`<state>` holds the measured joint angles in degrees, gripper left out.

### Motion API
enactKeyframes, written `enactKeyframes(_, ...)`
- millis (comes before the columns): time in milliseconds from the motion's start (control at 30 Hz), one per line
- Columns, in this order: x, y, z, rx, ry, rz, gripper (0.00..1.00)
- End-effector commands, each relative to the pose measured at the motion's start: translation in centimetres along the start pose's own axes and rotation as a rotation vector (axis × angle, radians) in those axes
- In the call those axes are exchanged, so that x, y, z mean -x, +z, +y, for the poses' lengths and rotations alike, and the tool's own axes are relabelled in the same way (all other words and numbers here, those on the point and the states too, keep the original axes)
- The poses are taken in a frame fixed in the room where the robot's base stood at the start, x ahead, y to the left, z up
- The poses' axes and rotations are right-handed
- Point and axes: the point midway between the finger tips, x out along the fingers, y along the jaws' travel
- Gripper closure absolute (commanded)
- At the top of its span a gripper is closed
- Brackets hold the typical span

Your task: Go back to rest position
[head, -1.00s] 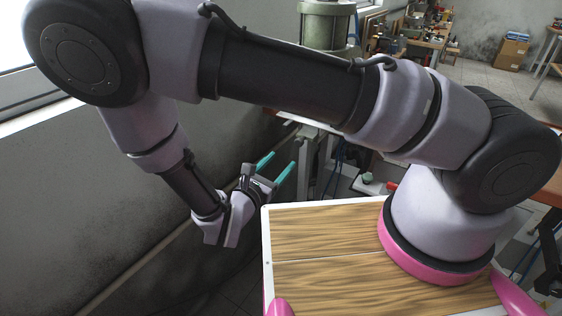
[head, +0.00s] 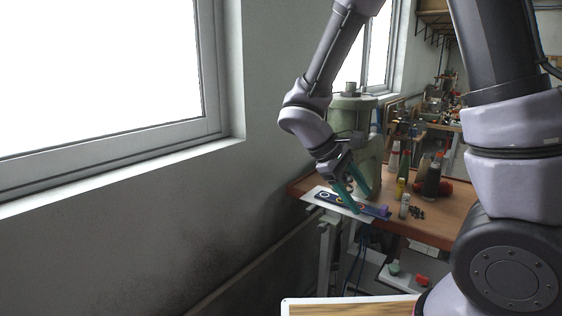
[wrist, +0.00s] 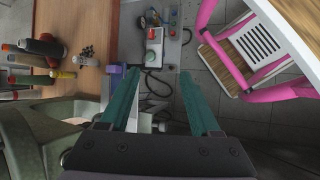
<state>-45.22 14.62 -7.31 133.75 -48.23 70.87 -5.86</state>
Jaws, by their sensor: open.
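My gripper (head: 363,204) is open, with two teal fingers pointing down at the front left edge of the wooden workbench (head: 432,232). In the wrist view my gripper (wrist: 160,72) has nothing between its fingers. In the head view the fingers overlap a dark blue strip with ring shapes (head: 336,201) on a white plate (head: 312,197); I cannot tell whether they touch it. My arm reaches across from the right, bent downward at the wrist.
A grey-green cylindrical machine (head: 355,130) stands close behind my gripper. Several bottles, including a black one (head: 432,180), stand on the bench to the right. A wall with a window (head: 100,75) is on the left. The wrist view shows a pink-framed stool (wrist: 222,60).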

Motion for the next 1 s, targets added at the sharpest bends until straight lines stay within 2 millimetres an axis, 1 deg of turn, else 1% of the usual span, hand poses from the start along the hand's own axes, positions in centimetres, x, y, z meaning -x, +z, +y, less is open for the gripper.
enactKeyframes(33,0.7,1.1,1.0,-0.082,-0.067,0.043,0.36)
enactKeyframes(300,4.7,6.3,4.4,-0.502,-0.378,0.284,0.36)
enactKeyframes(500,8.0,10.4,6.8,-0.813,-0.545,0.496,0.36)
enactKeyframes(700,11.1,14.2,8.7,-1.078,-0.644,0.705,0.36)
enactKeyframes(833,12.5,15.8,9.2,-1.179,-0.672,0.796,0.36)
enactKeyframes(1000,13.1,16.6,9.4,-1.228,-0.685,0.84,0.36)
